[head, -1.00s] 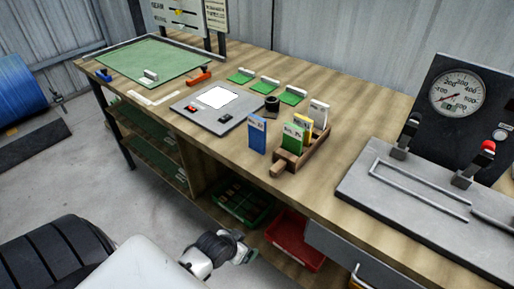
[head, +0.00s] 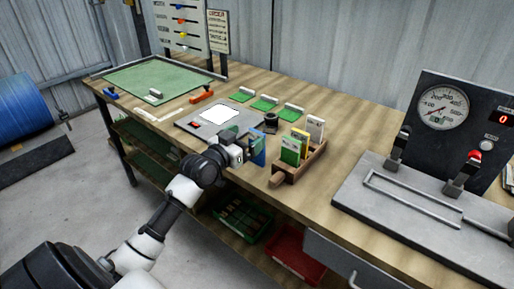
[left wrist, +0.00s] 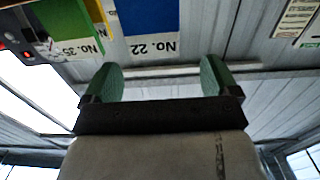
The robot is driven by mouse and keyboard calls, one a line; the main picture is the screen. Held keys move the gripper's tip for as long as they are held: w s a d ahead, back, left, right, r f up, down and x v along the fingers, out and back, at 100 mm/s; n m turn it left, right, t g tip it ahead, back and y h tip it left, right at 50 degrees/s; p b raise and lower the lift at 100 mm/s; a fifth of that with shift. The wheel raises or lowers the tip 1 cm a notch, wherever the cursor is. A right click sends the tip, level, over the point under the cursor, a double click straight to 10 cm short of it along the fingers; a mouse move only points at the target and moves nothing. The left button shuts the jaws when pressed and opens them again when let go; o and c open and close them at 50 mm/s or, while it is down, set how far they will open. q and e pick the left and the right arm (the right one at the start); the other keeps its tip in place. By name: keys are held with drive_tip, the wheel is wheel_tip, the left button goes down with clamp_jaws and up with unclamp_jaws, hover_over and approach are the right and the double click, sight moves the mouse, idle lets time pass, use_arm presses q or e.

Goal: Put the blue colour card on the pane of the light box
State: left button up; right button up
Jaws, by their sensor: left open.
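The blue colour card (head: 259,149) stands upright on the workbench, left of the wooden card holder; my left gripper partly hides it. In the left wrist view the card (left wrist: 148,18) shows its white "No. 22" strip, ahead of the fingers and apart from them. My left gripper (head: 246,143) is beside the card in the head view. Its green-padded fingers (left wrist: 158,80) are open with nothing between them. The light box (head: 188,124) lies flat on the bench behind the gripper, its white pane (head: 221,114) bare. My right gripper is not in view.
The wooden holder (head: 281,178) with green, yellow and white cards stands just right of the blue card. A gauge press (head: 437,108) stands at the right.

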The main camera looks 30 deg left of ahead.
sight(255, 133)
use_arm(q)
drive_tip(key=shift+w+d+f+p, duration=0.1)
drive_tip(key=shift+w+d+p, duration=0.15)
drive_tip(key=shift+w, duration=1.35)
drive_tip(key=shift+w+d+p, duration=0.15)
drive_tip(key=shift+w+d, duration=0.1)
drive_tip(key=shift+w, duration=1.3)
drive_tip(key=shift+c, duration=0.4)
drive_tip(key=c, duration=1.2)
